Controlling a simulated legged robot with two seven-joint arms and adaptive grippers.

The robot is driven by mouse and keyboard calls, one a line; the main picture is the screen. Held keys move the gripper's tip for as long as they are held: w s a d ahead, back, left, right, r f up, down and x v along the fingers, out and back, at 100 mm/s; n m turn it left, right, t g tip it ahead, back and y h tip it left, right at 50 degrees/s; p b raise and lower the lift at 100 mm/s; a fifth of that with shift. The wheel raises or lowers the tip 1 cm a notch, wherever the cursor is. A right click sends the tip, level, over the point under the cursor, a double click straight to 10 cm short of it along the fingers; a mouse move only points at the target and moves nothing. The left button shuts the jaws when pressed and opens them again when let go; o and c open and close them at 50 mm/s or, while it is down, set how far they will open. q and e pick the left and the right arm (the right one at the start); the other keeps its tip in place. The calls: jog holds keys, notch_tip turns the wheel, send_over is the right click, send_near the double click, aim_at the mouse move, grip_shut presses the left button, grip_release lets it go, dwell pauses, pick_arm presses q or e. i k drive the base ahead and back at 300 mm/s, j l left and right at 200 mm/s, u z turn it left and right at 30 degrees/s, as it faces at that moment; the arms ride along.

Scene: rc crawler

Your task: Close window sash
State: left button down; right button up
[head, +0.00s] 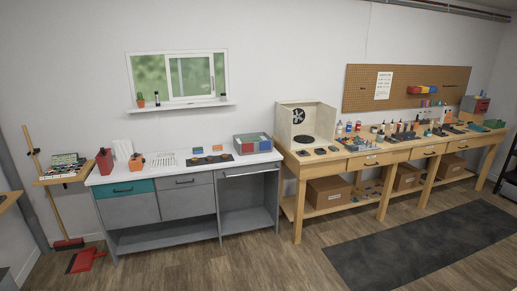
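The white-framed window (177,52) is on the back wall, above the grey counter. Its framed sash (190,76) sits in the right part of the opening, with a dark upright strip near its right edge. Green foliage shows through the sash and through the left part of the window (148,74). From this distance I cannot tell how wide any gap beside the sash is. A sill (185,106) below it holds a small potted plant (140,100), a dark slim item (157,98) and another small item (223,97). Neither of my grippers is in view.
A grey counter (180,180) with a teal drawer stands under the window, with small items on top. A wooden workbench (370,160) is at the right. A broom (45,190) and red dustpan (84,260) are at the left. Wood floor (210,265) in front is clear.

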aim_at(211, 55)
jog(key=i, duration=2.3)
